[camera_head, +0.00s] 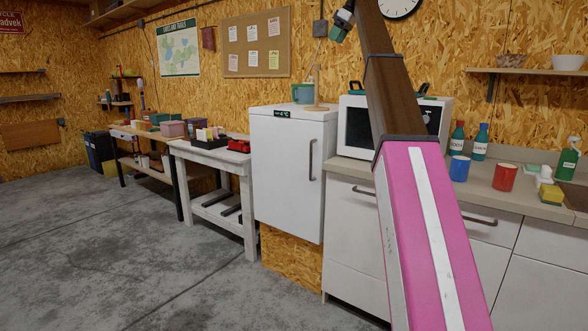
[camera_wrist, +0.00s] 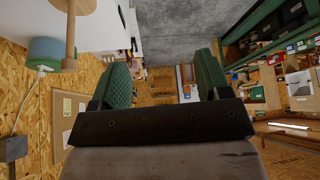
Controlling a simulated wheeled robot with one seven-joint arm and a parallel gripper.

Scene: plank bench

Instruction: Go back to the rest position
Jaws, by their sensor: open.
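My gripper shows in the wrist view (camera_wrist: 163,78) with its two green ribbed fingers spread wide and nothing between them. In the head view part of my gripper (camera_head: 342,20) shows at the top, raised high in front of the back wall, left of my arm. My arm rises across the right middle of the head view and hides part of the microwave and counter. No object is held.
Work tables stand left. The concrete floor (camera_head: 110,240) is clear.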

